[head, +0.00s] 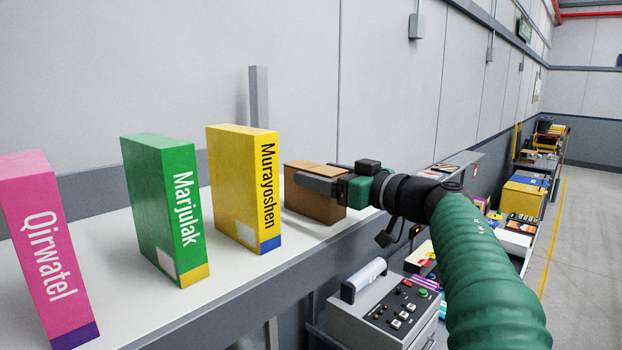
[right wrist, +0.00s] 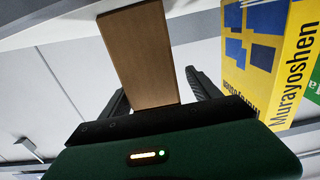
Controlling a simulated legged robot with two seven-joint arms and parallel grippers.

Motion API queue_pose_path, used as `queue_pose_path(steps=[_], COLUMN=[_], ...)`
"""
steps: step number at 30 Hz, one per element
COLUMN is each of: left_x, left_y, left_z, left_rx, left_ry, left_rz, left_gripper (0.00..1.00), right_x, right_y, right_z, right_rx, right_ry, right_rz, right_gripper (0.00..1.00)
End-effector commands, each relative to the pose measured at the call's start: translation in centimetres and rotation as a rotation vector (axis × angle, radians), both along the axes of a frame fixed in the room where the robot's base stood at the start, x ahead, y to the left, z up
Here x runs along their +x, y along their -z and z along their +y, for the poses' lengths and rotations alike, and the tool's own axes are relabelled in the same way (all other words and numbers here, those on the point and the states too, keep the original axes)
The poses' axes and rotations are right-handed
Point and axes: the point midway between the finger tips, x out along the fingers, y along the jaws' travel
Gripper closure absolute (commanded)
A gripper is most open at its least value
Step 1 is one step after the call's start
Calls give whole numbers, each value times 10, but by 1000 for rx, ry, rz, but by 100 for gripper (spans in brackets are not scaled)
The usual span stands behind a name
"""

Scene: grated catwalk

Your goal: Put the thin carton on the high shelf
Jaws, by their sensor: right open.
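The thin carton (head: 307,200) is plain brown and stands upright on the pale high shelf (head: 235,275), just right of the yellow Murayoshen box. It also shows in the right wrist view (right wrist: 143,55), where it lies between the two dark fingers. My right gripper (head: 318,183) reaches in from the right at the upper part of the carton. It is open, with one finger on each side; a gap shows beside the right finger in the wrist view. The carton's far side is hidden. My left gripper is not in view.
On the same shelf stand a yellow Murayoshen box (head: 236,185), a green Marjulak box (head: 160,205) and a pink Qirwatel box (head: 40,240). A grey post (head: 259,97) rises behind. A grey control unit (head: 385,310) sits lower, below the shelf edge.

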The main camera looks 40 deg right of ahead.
Motion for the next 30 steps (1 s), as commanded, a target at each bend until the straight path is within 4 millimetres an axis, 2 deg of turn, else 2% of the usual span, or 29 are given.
queue_pose_path(steps=[1,6,10,15,30], left_x=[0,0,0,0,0], left_y=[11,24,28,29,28], left_z=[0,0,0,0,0], left_rx=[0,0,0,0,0], left_ry=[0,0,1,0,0], left_rz=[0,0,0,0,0], left_gripper=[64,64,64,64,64], right_x=[-16,-59,-80,-89,-89], right_y=[5,3,2,0,0], right_z=[-3,-6,-8,-7,-8], right_rx=[-2,-3,-2,-1,-1], right_ry=[6,5,3,1,2], right_rz=[-3,-3,-1,0,-1], right_gripper=[28,28,28,28,28])
